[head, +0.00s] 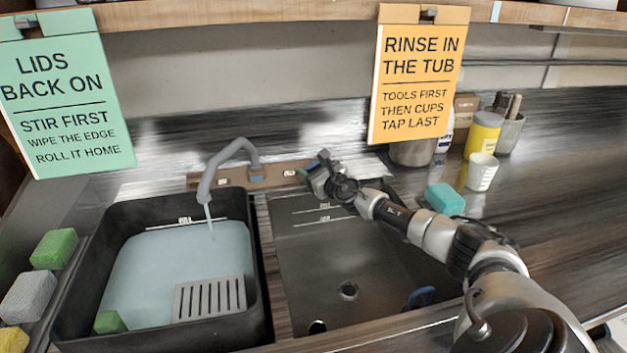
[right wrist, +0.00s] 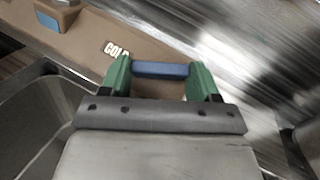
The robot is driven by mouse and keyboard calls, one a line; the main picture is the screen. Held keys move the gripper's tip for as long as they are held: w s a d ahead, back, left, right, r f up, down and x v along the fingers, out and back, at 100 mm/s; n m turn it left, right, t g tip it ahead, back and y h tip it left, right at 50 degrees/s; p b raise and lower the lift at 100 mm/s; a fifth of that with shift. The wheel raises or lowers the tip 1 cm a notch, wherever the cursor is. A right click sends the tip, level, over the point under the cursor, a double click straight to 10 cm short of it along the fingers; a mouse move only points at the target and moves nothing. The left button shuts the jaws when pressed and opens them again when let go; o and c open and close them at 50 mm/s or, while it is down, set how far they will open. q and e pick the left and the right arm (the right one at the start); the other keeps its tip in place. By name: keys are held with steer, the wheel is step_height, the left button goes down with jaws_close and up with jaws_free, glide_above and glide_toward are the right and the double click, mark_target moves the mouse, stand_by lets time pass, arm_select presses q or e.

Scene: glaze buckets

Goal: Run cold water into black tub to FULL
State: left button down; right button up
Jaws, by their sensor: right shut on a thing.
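The black tub (head: 258,310) stands at the left in the head view, holding pale blue water (head: 150,265). A FULL label and a white line (head: 185,222) show on its back wall, with the water surface close below the line. The grey spout (head: 205,185) hangs over the tub, and a thin stream falls from it. My right gripper (head: 318,168) is at the tap panel behind the steel basin. In the right wrist view its green fingers are shut on a blue tap handle (right wrist: 161,70) beside the COLD label (right wrist: 117,50). My left gripper is out of view.
A grey slotted piece (head: 210,298) and a green block (head: 108,322) are in the tub. The steel basin (head: 340,250) is right of it, with a blue item (head: 418,298). Sponges (head: 54,249) lie left; a teal block (head: 444,198), cup (head: 482,172) and yellow jar (head: 484,135) stand right.

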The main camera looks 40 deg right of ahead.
stand_by(0.3)
steer(key=o, duration=0.9)
steer(key=shift+s+a+r, duration=0.1)
steer(key=shift+s+a, duration=0.15)
steer(key=shift+s, duration=1.5)
steer(key=shift+s+a+r, duration=0.1)
steer(key=shift+s+a, duration=0.2)
steer(key=shift+s, duration=1.5)
steer(key=shift+s+a+r, duration=0.1)
steer(key=shift+s+a, duration=0.15)
steer(key=shift+s, duration=1.5)
